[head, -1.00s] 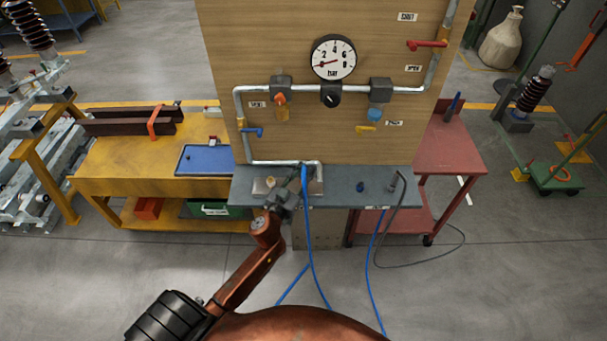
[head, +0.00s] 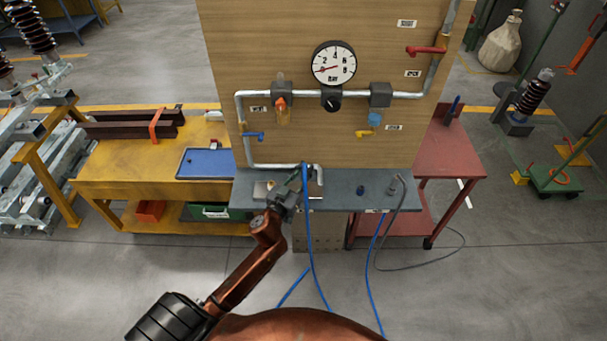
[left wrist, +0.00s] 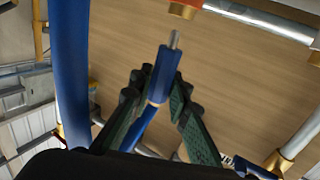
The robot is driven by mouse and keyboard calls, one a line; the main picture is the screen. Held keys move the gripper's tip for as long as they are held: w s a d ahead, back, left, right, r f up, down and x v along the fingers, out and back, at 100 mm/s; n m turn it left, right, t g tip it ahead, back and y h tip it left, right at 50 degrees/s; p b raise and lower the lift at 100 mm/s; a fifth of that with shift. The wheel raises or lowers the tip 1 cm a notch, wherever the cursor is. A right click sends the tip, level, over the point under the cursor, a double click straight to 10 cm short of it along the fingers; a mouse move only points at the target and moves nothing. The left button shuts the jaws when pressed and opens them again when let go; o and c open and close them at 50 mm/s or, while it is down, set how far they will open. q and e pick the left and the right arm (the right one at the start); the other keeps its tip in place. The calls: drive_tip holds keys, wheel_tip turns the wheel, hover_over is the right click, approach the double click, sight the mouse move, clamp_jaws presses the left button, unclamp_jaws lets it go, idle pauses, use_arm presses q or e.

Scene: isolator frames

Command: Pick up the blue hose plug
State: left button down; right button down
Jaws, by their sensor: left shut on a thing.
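The blue hose plug (left wrist: 166,75) is a blue cylinder with a thin metal tip. In the left wrist view it sits between the two green-padded fingers of my left gripper (left wrist: 157,92), which is shut on it, with the tip pointing away from the wrist. In the head view my left gripper (head: 297,182) is over the left part of the grey shelf, and the plug is small there and partly hidden. A blue hose (head: 310,240) hangs from it over the shelf's front edge. My right gripper is not in view.
The grey shelf (head: 340,190) runs below a wooden panel (head: 300,45) with pipes, a gauge (head: 334,63) and valves. A pipe end stands close to my left gripper. A dark blue fitting (head: 363,189) and a grey hose end (head: 396,183) are on the shelf's right part.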

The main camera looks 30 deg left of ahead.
use_arm(q)
drive_tip(key=s+a+r+p, duration=0.2)
drive_tip(key=s+a+r, duration=0.1)
drive_tip(key=s+r, duration=0.7)
drive_tip(key=s, duration=0.3)
drive_tip(key=shift+s+a, duration=0.15)
drive_tip(key=shift+s, duration=0.15)
drive_tip(key=shift+r, duration=0.1)
wheel_tip(320, 180, up, 3)
drive_tip(key=p, duration=0.4)
drive_tip(key=shift+r, duration=0.2)
